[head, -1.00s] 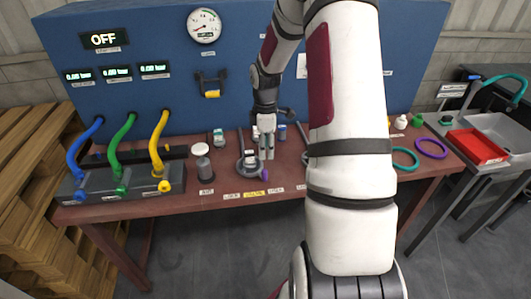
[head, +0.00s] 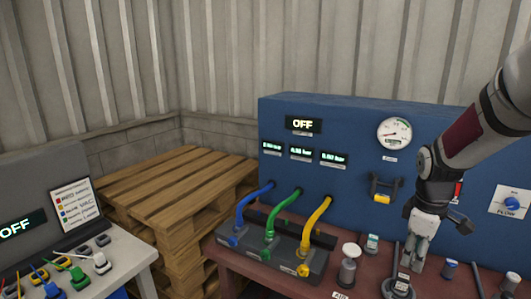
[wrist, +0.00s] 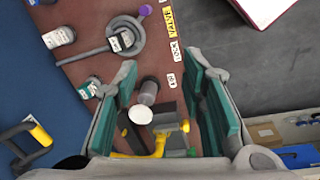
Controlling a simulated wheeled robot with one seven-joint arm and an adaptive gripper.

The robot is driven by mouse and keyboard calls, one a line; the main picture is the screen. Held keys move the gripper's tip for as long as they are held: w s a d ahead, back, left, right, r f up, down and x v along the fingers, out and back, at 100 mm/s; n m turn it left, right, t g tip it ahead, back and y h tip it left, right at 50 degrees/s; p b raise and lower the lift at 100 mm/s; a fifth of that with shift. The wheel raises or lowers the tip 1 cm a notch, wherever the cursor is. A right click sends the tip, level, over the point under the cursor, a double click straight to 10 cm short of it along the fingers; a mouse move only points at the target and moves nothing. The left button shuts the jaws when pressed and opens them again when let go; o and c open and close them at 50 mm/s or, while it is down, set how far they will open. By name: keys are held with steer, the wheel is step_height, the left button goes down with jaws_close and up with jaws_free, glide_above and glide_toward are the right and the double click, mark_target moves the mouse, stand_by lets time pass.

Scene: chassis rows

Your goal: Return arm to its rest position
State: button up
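My arm reaches in from the right edge of the head view. My gripper (head: 413,258) hangs fingers down over the back of the red-brown bench (head: 232,263), in front of the blue panel (head: 350,122). In the wrist view my gripper (wrist: 163,82) shows two teal-padded fingers standing well apart with nothing held between them. Beyond the gap lie a grey cylinder with a white top (wrist: 141,114) and the yellow hose fitting (wrist: 158,145), both apart from the fingers as far as I can tell.
Blue, green and yellow hoses (head: 316,222) rise from a dark manifold (head: 270,252). Stacked wooden pallets (head: 165,185) fill the corner. A table with several plugs (head: 100,264) stands at left.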

steer(key=s+a+r+m+t, duration=0.1)
steer(key=s+a+r+m, duration=0.1)
steer(key=s+a+r, duration=0.3)
steer(key=s+a+r+m+t, duration=0.1)
steer(key=s+a+r+m, duration=0.1)
steer(key=a+r, duration=0.45)
steer(key=s+a+r+m+t+y, duration=0.1)
steer(key=s+a+r+m+t, duration=0.1)
steer(key=s+a, duration=0.6)
steer(key=s+r+m, duration=0.1)
steer(key=s, duration=0.3)
steer(key=shift+s+a+r+m+t, duration=0.15)
steer(key=shift+a+r+m+t, duration=0.15)
steer(key=shift+m, duration=0.1)
steer(key=shift+d, duration=0.15)
